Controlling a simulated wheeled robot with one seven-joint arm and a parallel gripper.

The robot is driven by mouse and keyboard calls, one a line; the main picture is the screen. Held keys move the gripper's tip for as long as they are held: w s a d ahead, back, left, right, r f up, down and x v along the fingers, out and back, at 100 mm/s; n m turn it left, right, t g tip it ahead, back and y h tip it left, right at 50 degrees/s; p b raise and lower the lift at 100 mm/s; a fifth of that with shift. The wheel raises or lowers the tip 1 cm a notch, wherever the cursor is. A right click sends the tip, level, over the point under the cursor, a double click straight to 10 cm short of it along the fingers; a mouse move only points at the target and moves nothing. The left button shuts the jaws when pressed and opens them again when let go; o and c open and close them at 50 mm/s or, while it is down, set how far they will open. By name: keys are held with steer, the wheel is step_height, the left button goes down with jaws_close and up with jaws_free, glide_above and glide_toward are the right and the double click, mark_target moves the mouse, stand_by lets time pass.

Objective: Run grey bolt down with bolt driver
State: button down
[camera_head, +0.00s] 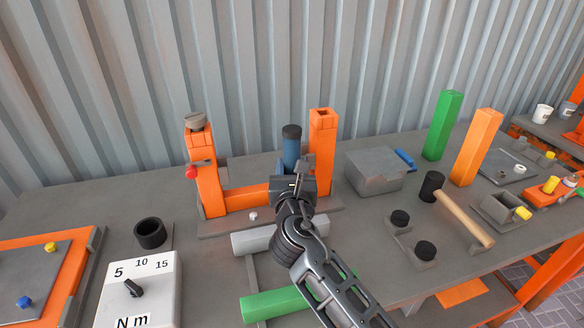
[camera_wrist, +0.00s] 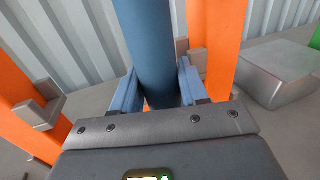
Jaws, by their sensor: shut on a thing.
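My gripper (camera_head: 288,174) is shut on the blue bolt driver (camera_head: 291,148), an upright cylinder with a dark top. In the wrist view the driver (camera_wrist: 148,40) stands between my two blue finger pads. Its lower end is hidden by my gripper. An orange frame (camera_head: 245,197) with two uprights stands on a grey base; my gripper is in front of it, nearer the right upright (camera_head: 321,150). A grey round head, seemingly the grey bolt (camera_head: 196,121), sits on top of the left upright (camera_head: 203,175), well left of the driver.
A grey bar (camera_head: 255,241) and a green bar (camera_head: 266,306) lie in front. A torque dial box (camera_head: 150,275) and black ring (camera_head: 150,232) are at left. A grey box (camera_head: 372,172), mallet (camera_head: 460,215) and standing green (camera_head: 443,125) and orange (camera_head: 476,147) posts are at right.

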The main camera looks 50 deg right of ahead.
steer(key=shift+f+b, duration=0.7)
steer(key=shift+f, duration=0.65)
stand_by(1.1)
steer(key=shift+r+p, duration=2.2)
steer(key=shift+r, duration=0.55)
